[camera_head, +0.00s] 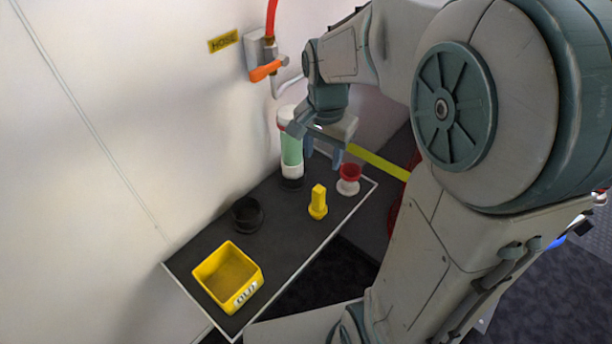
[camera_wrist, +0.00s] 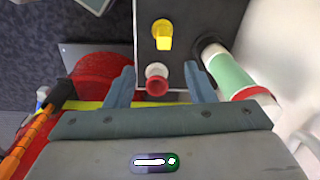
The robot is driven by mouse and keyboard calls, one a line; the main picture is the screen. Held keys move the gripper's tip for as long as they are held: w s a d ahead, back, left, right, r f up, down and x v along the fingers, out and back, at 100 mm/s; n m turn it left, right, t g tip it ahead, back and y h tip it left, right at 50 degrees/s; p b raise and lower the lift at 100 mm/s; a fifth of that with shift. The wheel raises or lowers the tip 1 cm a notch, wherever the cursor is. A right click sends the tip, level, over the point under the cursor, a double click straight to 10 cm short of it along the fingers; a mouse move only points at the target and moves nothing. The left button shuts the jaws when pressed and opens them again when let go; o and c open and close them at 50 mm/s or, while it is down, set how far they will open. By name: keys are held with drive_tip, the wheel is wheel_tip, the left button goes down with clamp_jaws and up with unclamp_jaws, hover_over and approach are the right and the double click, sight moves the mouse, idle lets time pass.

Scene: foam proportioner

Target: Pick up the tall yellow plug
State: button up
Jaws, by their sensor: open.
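The tall yellow plug (camera_head: 318,203) stands upright on the dark shelf (camera_head: 285,215), a square stem on a wider round base. In the wrist view the yellow plug (camera_wrist: 162,34) is near the top middle, beyond the fingertips. My gripper (camera_head: 323,158) is open and empty, above and behind the plug, near the shelf's far end. In the wrist view my gripper (camera_wrist: 160,78) has its fingers spread either side of a red and white cup-like piece (camera_wrist: 157,80), seen from above. Whether they are level with that piece I cannot tell.
A green and white cylinder (camera_head: 291,150) stands close left of my gripper. A black ring (camera_head: 247,215) and a yellow bin (camera_head: 228,276) sit nearer on the shelf. An orange-handled valve (camera_head: 265,70) is on the wall. Bare shelf surrounds the plug.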

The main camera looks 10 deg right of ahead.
sight(319, 197)
drive_tip(key=shift+m, duration=0.9)
drive_tip(key=f, duration=0.1)
drive_tip(key=w+f+b, duration=0.1)
drive_tip(key=f, duration=0.1)
drive_tip(key=w+f+b, duration=0.1)
drive_tip(key=shift+w+f, duration=0.15)
drive_tip(key=shift+f, duration=0.2)
wheel_tip(319, 197, down, 8)
drive_tip(key=shift+r+b, duration=0.15)
drive_tip(key=shift+b, duration=0.65)
drive_tip(key=shift+s+d+f+b, duration=0.15)
drive_tip(key=shift+f+b, duration=0.3)
drive_tip(key=shift+f, duration=0.9)
drive_tip(key=shift+s+f+b, duration=0.1)
drive_tip(key=shift+f+b, duration=0.3)
drive_tip(key=shift+f, duration=0.95)
drive_tip(key=c, duration=1.1)
